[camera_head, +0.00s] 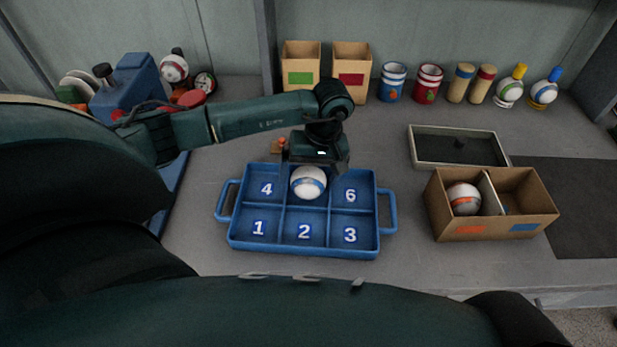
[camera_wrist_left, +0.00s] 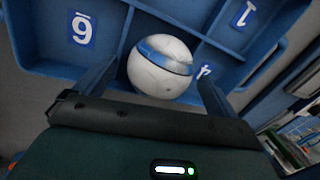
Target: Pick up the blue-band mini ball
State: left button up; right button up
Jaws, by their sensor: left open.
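The blue-band mini ball (camera_head: 309,188), white with a blue stripe, sits in the top middle compartment of the blue numbered tray (camera_head: 331,251), between the compartments marked 4 and 6. My left gripper (camera_head: 316,163) is above the tray at that compartment, pointing down and open. In the left wrist view the ball (camera_wrist_left: 160,75) shows between the two spread fingers, and I cannot tell whether either finger touches it. The number under the ball is hidden. My right gripper is not in view.
A cardboard box (camera_head: 496,228) with an orange-band ball (camera_head: 463,193) stands right of the tray. A shallow grey tray (camera_head: 458,164) lies behind it. Cups (camera_head: 428,84), cylinders and bottles line the back. A blue machine (camera_head: 130,88) stands at the left.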

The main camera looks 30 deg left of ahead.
pick_arm(q)
jog(key=shift+f, duration=0.35)
jog(key=shift+c, duration=0.3)
jog(key=c, duration=0.9)
jog(key=shift+r, duration=0.1)
jog(key=shift+c, duration=0.2)
